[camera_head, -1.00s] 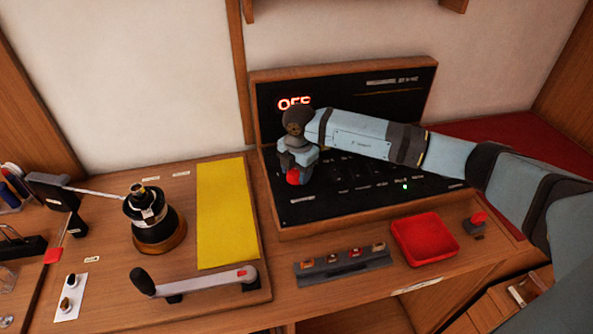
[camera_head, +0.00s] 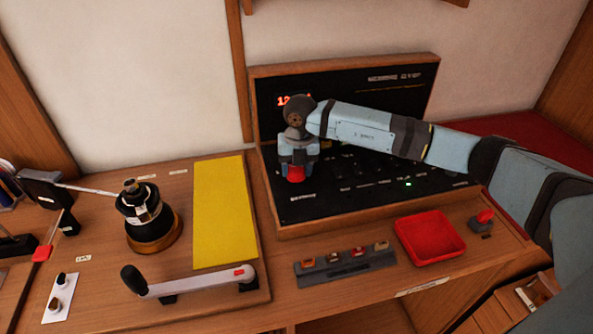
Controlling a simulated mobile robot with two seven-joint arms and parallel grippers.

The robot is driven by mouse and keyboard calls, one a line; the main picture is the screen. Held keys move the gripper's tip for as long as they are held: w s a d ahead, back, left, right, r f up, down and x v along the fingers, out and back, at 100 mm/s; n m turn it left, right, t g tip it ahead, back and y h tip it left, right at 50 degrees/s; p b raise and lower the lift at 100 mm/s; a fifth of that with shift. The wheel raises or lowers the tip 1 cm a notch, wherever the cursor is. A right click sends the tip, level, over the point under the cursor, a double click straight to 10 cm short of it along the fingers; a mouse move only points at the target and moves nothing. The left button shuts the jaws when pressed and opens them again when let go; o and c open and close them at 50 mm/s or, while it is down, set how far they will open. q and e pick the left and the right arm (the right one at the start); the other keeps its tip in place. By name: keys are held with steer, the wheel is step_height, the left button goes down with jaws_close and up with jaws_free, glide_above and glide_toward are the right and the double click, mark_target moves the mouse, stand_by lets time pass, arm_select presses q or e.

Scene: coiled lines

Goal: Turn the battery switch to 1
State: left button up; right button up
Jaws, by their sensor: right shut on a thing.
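The battery switch's red knob (camera_head: 295,174) sits at the left of the black switch panel (camera_head: 400,100). My right gripper (camera_head: 296,166) is shut on the red knob, and its wrist hides most of the switch and any position marks. A red lit display (camera_head: 284,101) above it is partly covered by my arm; the start of its reading looks like "12". A green light (camera_head: 408,184) is lit at the panel's lower right. My left gripper is not in view.
On the desk are a winch (camera_head: 150,218), a yellow sheet (camera_head: 224,212), a crank handle (camera_head: 195,283), a strip of small fuses (camera_head: 345,266), a red tray (camera_head: 430,238) and a small red-topped switch (camera_head: 483,217). My right arm spans the panel's right side.

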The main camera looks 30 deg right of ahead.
steer(key=shift+n+b, duration=0.4)
steer(key=shift+n, duration=0.8)
steer(key=o, duration=0.9)
steer(key=shift+r, duration=0.1)
steer(key=r, duration=1.3)
steer(key=shift+d+r, duration=0.35)
steer(key=shift+d, duration=0.05)
